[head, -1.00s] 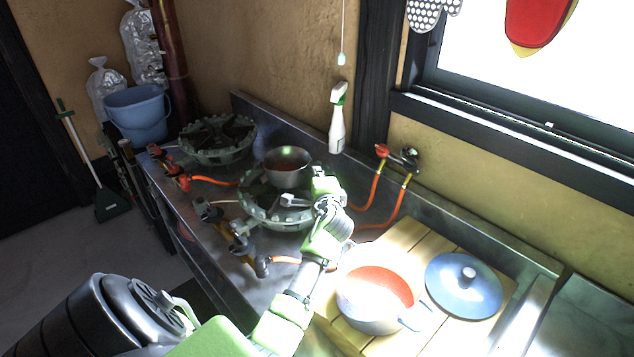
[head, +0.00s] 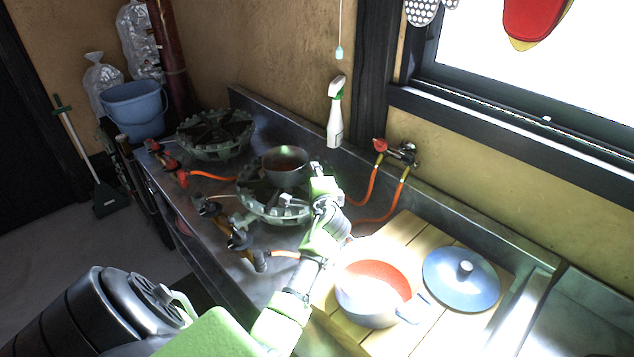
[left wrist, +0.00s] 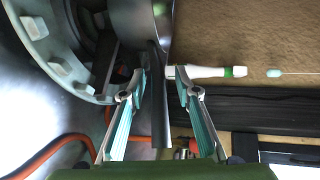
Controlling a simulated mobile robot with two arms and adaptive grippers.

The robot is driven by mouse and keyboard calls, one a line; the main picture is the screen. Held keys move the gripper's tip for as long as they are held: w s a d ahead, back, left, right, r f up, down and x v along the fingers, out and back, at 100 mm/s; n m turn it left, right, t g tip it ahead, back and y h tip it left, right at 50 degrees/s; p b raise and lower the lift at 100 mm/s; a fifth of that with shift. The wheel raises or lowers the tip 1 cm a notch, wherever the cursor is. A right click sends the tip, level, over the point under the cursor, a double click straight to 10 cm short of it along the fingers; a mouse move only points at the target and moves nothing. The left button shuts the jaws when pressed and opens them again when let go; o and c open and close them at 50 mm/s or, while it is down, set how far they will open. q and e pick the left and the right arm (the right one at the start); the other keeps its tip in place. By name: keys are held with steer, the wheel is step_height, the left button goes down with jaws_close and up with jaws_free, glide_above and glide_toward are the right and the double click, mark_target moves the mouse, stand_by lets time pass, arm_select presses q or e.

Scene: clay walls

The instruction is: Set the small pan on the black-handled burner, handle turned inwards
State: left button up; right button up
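The small pan (head: 286,165), a dark round pan with a reddish-brown inside, is at the far side of the nearer burner (head: 275,213). In the left wrist view its side (left wrist: 130,22) is at the top and its dark handle (left wrist: 159,100) runs down between my fingers. Black valve handles (head: 240,239) are on the counter's front side by this burner. My left gripper (head: 308,188) is at the pan's right side; its fingers (left wrist: 162,78) are open on either side of the handle, with a gap on the right. My right gripper is not in view.
A second burner (head: 215,134) with red valve handles (head: 182,178) stands farther left. A spray bottle (head: 335,115) stands by the back wall. Orange hoses (head: 370,212) cross the counter. A pot (head: 366,310) and lid (head: 461,279) rest on the wooden board (head: 408,234) at right.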

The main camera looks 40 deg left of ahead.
arm_select(q)
steer(key=b+v, duration=0.1)
steer(key=v, duration=1.1)
steer(key=shift+f, duration=0.1)
